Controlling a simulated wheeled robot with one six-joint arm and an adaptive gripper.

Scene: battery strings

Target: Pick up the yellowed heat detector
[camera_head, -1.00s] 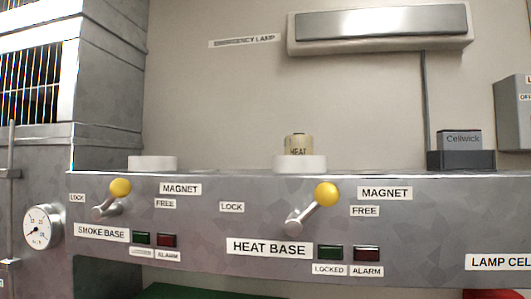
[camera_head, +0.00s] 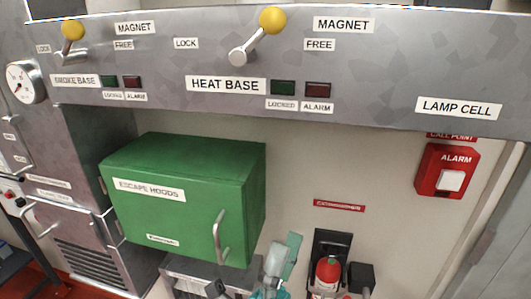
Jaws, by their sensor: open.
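The yellowed heat detector is not in the current head view; the top of the ledge where it stood is cut off above the frame. The front panel below it shows the HEAT BASE label (camera_head: 226,86). The heat base lever (camera_head: 257,37) has a yellow knob and leans up to the right, towards the MAGNET label (camera_head: 344,25). The green LOCKED lamp (camera_head: 283,88) and the red ALARM lamp (camera_head: 318,90) both look dark.
A green ESCAPE HOODS box (camera_head: 185,205) with a handle sits under the panel. A red alarm call point (camera_head: 447,171) is on the right wall. A red extinguisher (camera_head: 327,273) stands low. A smoke base lever (camera_head: 73,42) is at left.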

